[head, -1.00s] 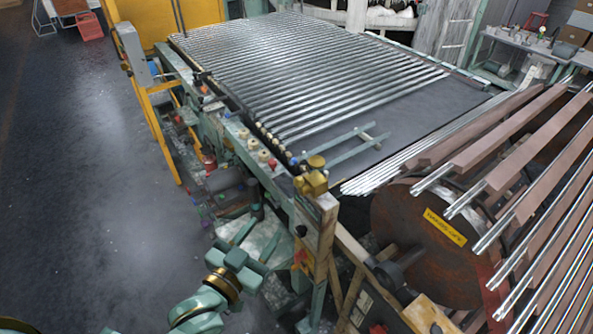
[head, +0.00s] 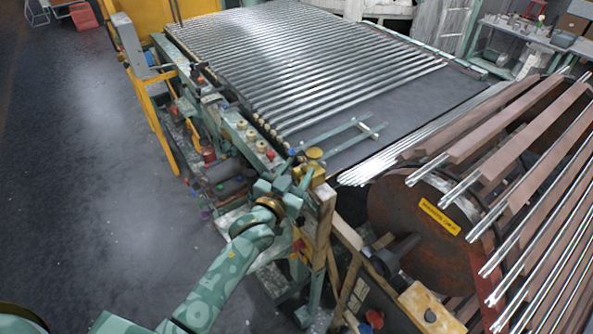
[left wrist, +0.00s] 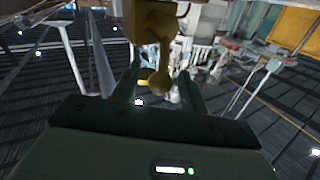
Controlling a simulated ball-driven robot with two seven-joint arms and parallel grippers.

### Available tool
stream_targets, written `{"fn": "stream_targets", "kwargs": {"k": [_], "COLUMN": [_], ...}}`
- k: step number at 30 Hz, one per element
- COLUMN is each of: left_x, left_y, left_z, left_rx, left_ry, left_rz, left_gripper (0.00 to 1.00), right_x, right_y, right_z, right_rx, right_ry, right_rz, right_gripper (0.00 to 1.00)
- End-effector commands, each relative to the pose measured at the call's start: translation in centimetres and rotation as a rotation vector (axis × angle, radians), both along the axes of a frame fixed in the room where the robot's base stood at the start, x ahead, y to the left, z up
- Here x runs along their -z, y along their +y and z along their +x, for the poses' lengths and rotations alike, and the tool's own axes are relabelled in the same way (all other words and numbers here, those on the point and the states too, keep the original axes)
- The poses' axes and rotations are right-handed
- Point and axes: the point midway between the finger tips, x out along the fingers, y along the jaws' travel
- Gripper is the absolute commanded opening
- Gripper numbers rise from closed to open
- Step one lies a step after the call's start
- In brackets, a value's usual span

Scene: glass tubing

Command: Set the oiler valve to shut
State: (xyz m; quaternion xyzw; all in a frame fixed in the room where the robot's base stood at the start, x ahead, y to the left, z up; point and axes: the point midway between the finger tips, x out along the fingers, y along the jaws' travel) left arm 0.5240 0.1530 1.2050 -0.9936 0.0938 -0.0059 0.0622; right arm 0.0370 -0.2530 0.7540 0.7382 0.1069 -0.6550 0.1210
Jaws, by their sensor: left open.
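The brass oiler valve (head: 316,172) sits on top of a wooden post (head: 325,225) at the near corner of the tube bed. In the left wrist view, the brass valve body (left wrist: 155,18) is at the top, and its lever with a round knob (left wrist: 159,84) points down the picture. My left gripper (head: 297,172) is at the valve's left side, partly covering it in the head view. In the left wrist view, my open left gripper (left wrist: 158,90) has one finger on each side of the lever knob, with gaps showing. My right gripper is not in view.
The bed of glass tubes (head: 300,70) lies behind the valve. A rusty drum (head: 420,235) with a yellow label and slatted tube racks stands to the right. A yellow frame (head: 155,120) stands at left, with open dark floor (head: 70,180) beside it.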

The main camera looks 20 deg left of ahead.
Motion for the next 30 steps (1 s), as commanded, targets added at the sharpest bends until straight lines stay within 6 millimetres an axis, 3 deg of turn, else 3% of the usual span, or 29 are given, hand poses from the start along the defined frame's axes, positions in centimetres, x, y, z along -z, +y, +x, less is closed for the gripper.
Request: {"fn": "stream_targets", "kwargs": {"k": [7,12,23,30], "left_x": [0.0,0.0,0.2,0.7], "left_y": [0.0,0.0,-0.2,-0.7], "left_z": [0.1,0.0,-0.1,-0.5], "left_rx": [0.000,0.000,-0.001,-0.001], "left_ry": [0.000,0.001,-0.026,-0.113], "left_rz": [0.000,0.000,0.033,0.145], "left_gripper": [0.44,0.00,0.00,0.01], "right_x": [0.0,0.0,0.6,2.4], "right_y": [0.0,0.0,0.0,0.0], "right_z": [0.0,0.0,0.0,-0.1], "right_rx": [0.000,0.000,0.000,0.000], "right_ry": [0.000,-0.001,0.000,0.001], "right_rz": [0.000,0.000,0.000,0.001], "right_gripper": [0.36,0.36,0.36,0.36]}}
